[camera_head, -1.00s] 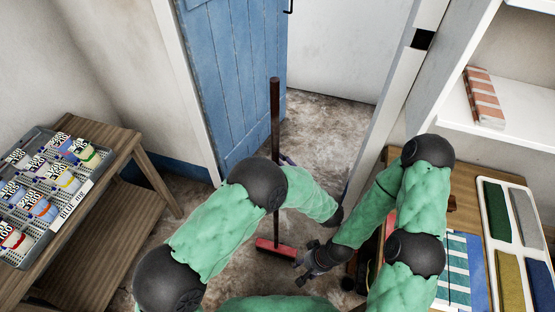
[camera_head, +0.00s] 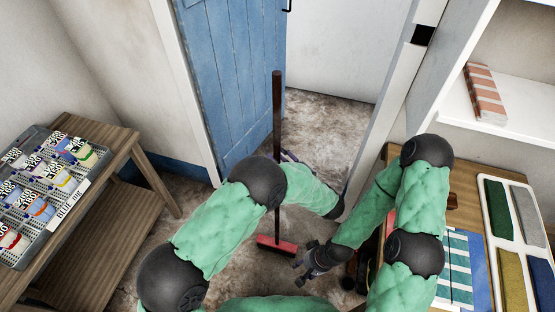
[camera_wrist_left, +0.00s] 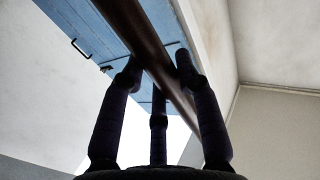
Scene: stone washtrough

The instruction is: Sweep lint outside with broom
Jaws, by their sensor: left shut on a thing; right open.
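The broom has a long dark brown handle (camera_head: 277,120) standing nearly upright in the doorway and a red head (camera_head: 276,246) low at the floor. My left gripper (camera_head: 286,158) is shut on the handle, partly hidden behind my left arm. In the left wrist view, its fingers (camera_wrist_left: 158,75) close around the brown handle (camera_wrist_left: 140,35), which crosses diagonally. My right gripper (camera_head: 308,263) is open and empty, just right of the broom head and apart from the handle. I cannot make out any lint on the mottled floor (camera_head: 322,130).
A blue door (camera_head: 235,75) stands open left of the doorway. A wooden table (camera_head: 125,150) with a grey crate (camera_head: 45,135) stands at left. At right are a white shelf (camera_head: 530,125) and a wooden table with a white tray (camera_head: 500,262) of coloured cloths. Floor beyond the doorway is clear.

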